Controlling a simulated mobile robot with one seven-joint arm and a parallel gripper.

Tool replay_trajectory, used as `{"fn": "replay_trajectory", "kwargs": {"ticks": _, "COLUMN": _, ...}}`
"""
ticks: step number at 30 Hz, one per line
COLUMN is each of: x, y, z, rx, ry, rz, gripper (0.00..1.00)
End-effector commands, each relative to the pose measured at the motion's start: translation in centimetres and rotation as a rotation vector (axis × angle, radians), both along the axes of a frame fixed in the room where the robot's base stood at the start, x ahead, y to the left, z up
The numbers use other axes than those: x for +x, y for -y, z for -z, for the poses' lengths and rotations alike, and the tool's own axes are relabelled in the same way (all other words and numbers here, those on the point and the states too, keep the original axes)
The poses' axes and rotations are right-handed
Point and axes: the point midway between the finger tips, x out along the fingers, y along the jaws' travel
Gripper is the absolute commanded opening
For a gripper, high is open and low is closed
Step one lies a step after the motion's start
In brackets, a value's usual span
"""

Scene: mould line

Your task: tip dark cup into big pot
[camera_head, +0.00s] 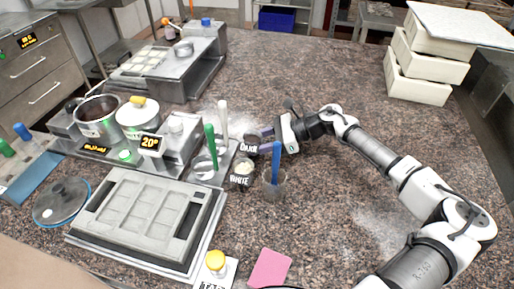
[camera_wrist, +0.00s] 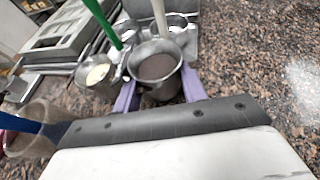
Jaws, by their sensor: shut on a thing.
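The dark cup (camera_head: 249,146), marked DARK, is between the fingers of my gripper (camera_head: 266,132) near the middle of the counter. In the wrist view the dark cup (camera_wrist: 157,68) stands about upright with dark brown contents, and the purple fingers of my gripper (camera_wrist: 158,92) are shut on its sides. I cannot tell whether its base touches the counter. The big pot (camera_head: 97,128) looks to be the open metal pot at the left, with dark contents. It stands well to the left of my gripper.
A second pot (camera_head: 138,122) stands beside it. The white cup (camera_head: 242,178) and a glass with a blue-handled tool (camera_head: 275,185) stand close to the dark cup. Green and white handled tools (camera_head: 211,143) rise between the dark cup and the pots. A mould (camera_head: 150,215) lies in front.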

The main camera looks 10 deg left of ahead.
Motion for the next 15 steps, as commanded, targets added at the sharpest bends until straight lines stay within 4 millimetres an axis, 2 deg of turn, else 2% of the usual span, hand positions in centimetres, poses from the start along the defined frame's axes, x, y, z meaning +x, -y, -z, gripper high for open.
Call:
{"fn": "replay_trajectory", "kwargs": {"ticks": 9, "x": -0.1, "y": 0.0, "z": -5.9, "rx": 0.000, "ry": 0.003, "rz": -0.002, "gripper": 0.18}}
{"fn": "replay_trajectory", "kwargs": {"ticks": 15, "x": -0.1, "y": -0.1, "z": -8.7, "rx": 0.001, "ry": 0.002, "rz": -0.003, "gripper": 0.18}}
